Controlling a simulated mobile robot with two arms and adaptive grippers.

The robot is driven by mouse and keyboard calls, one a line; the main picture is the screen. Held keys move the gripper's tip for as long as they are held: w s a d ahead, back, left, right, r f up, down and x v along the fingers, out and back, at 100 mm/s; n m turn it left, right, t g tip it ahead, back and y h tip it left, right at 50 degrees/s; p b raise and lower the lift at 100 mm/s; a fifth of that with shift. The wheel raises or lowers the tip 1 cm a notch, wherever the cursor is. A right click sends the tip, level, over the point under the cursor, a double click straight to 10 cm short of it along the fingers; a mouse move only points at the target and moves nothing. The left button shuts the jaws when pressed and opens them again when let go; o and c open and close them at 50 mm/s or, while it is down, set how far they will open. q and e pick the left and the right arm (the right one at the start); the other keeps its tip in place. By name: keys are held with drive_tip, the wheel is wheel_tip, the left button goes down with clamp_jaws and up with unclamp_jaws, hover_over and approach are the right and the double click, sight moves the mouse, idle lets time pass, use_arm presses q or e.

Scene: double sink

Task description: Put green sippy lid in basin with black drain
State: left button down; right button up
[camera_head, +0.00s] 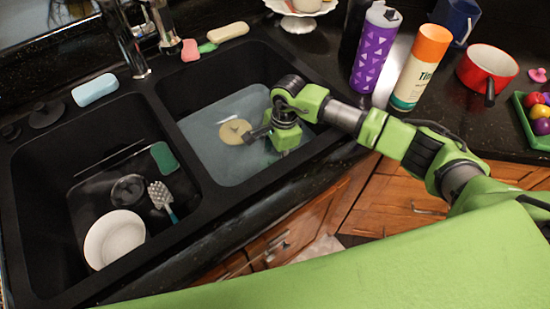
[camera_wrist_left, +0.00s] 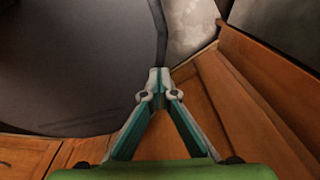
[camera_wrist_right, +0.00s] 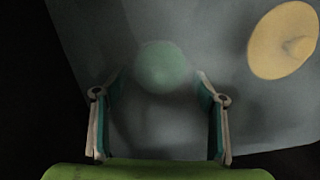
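The green sippy lid (camera_wrist_right: 163,66) shows in the right wrist view as a round, blurred green shape in the right basin's hazy water. My right gripper (camera_wrist_right: 157,84) is open, with the lid between and just beyond its fingertips; I cannot tell whether they touch. In the head view my right arm reaches down into the right basin (camera_head: 205,155), and the lid is hidden there. The left basin (camera_head: 60,225) has the black drain (camera_head: 128,190). My left gripper (camera_wrist_left: 157,78) is shut and empty in front of wooden cabinets, outside the head view.
The right basin has a yellow drain (camera_head: 235,131). The left basin holds a white bowl (camera_head: 115,238), a brush (camera_head: 160,196) and a green sponge (camera_head: 164,157). A black divider (camera_head: 180,140) separates the basins. A purple cup (camera_head: 374,50) and spray can (camera_head: 420,68) stand right of the sink.

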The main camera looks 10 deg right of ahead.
drive_tip(key=shift+r+p, duration=0.3)
drive_tip(key=shift+p, duration=0.05)
wheel_tip(320, 180, up, 12)
drive_tip(key=d+b, duration=0.1)
drive_tip(key=b, duration=0.1)
drive_tip(key=shift+d+f, duration=0.15)
drive_tip(key=shift+d, duration=0.1)
drive_tip(key=shift+w, duration=0.1)
